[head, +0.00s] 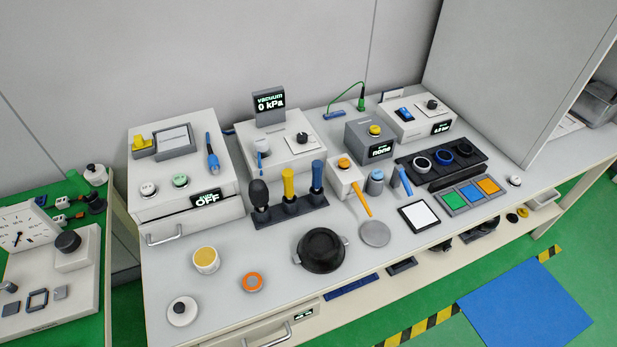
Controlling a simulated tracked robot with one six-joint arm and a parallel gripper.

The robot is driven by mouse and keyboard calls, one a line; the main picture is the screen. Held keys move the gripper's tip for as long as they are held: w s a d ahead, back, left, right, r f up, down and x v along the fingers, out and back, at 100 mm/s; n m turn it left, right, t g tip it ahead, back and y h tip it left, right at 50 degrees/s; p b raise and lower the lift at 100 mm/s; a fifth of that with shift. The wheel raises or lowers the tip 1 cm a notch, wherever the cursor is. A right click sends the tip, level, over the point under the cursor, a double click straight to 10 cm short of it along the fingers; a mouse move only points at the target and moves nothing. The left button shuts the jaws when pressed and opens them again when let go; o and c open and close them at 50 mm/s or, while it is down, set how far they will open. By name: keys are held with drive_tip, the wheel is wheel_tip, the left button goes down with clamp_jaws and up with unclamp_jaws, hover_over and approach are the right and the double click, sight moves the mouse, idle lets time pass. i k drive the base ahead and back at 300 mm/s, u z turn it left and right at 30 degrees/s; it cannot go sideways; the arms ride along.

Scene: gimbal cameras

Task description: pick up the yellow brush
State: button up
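In the head view, a yellow upright piece (288,184), which looks like the yellow brush, stands in the middle of a dark rack (264,221) on the bench. A black round-topped piece (259,193) stands to its left in the same rack, and a blue piece (317,176) stands to its right. The lower end of the yellow piece is hidden in the rack, and no bristles can be made out. My gripper is not in view.
Behind the rack stands a white vacuum box (281,158). A black lidded pot (321,249) sits in front. To the right, a white box with an orange knob (344,163) and orange handle stands close. Bare bench (225,295) lies at the front left.

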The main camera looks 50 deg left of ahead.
sight(287, 174)
drive_tip(key=i, duration=0.75)
drive_tip(key=u, duration=2.35)
drive_tip(key=i, duration=0.65)
drive_tip(key=u, duration=0.15)
